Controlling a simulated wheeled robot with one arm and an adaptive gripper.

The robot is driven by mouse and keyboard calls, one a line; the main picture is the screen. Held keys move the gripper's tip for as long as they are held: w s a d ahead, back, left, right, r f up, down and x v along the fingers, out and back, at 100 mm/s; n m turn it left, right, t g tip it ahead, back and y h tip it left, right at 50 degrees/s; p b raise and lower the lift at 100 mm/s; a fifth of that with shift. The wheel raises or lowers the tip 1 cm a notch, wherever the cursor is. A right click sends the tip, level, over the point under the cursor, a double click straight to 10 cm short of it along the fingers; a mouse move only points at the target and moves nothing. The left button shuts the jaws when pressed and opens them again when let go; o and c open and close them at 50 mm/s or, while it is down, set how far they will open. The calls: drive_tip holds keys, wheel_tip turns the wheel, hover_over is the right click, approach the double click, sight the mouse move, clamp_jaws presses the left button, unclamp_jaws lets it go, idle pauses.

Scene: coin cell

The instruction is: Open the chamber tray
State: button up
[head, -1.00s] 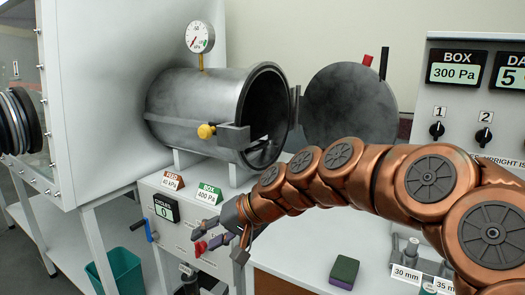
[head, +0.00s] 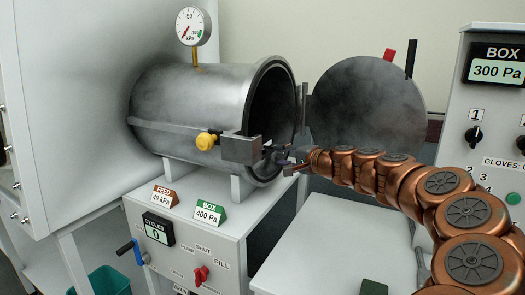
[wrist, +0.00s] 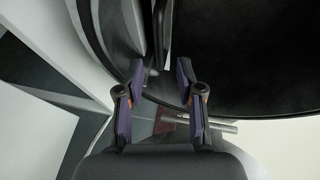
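The chamber (head: 190,105) is a horizontal grey metal cylinder on the left, its mouth dark and facing right. Its round door (head: 368,100) stands swung open to the right. I cannot make out the chamber tray clearly in either view. My gripper (head: 276,154) is at the lower part of the chamber mouth, beside the grey latch block (head: 240,148) with its yellow knob (head: 206,141). In the wrist view my gripper (wrist: 160,75) has its two fingers apart, with a narrow grey upright strip (wrist: 162,30) beyond the gap. I see nothing held; contact cannot be told.
A pressure gauge (head: 193,27) stands on the chamber. A white worktop (head: 325,240) is mostly clear. A control panel (head: 495,130) stands at right.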

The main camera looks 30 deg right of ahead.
sight(270, 153)
drive_tip(key=shift+p+x, duration=0.4)
drive_tip(key=shift+x, duration=3.2)
drive_tip(key=shift+d, duration=0.15)
drive_tip(key=shift+c, duration=0.2)
clamp_jaws()
